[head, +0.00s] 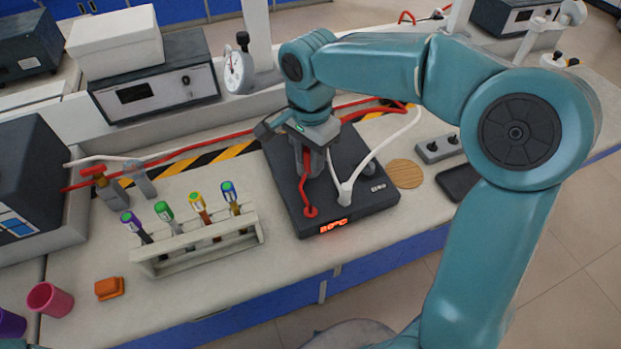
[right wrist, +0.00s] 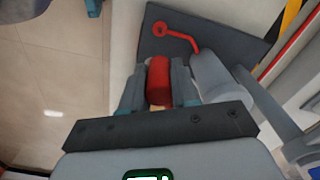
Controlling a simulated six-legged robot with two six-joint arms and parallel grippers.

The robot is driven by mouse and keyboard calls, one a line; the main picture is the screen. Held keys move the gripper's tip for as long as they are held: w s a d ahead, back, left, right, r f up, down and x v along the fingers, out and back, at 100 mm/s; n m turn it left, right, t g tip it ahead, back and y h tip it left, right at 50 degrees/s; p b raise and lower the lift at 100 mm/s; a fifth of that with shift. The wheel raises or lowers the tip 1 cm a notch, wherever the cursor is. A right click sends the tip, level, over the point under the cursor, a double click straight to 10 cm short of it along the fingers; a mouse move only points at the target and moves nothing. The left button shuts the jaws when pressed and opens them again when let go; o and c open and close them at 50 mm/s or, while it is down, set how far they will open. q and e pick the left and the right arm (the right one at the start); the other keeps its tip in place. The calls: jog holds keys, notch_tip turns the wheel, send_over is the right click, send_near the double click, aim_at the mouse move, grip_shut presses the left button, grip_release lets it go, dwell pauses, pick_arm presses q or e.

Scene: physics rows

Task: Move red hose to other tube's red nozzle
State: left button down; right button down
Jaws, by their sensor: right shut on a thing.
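My right gripper (head: 313,160) hangs over the dark hot plate (head: 372,195). In the right wrist view, my right gripper (right wrist: 160,90) is shut on a red cylinder (right wrist: 159,80), which looks like the red hose's end. A red piece with a ring-shaped end (head: 310,211) lies on the plate's front left and also shows in the wrist view (right wrist: 180,32). A red hose (head: 225,138) runs along the back, behind the gripper. A grey stand with a red nozzle (head: 92,171) is at the left. My left gripper is not in view.
A white rack (head: 200,245) with several capped tubes stands left of the plate. A grey cylinder (right wrist: 213,78) is close beside the right finger. A white hose (head: 395,140) ends on the plate. An orange block (head: 109,288) and pink cup (head: 50,300) are at front left.

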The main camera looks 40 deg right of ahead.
notch_tip(320, 180, up, 3)
jog(key=shift+f, duration=0.1)
jog(key=shift+r+p, duration=0.3)
jog(key=shift+r, duration=0.4)
jog(key=shift+r+p, duration=1.85)
jog(key=shift+r, duration=0.15)
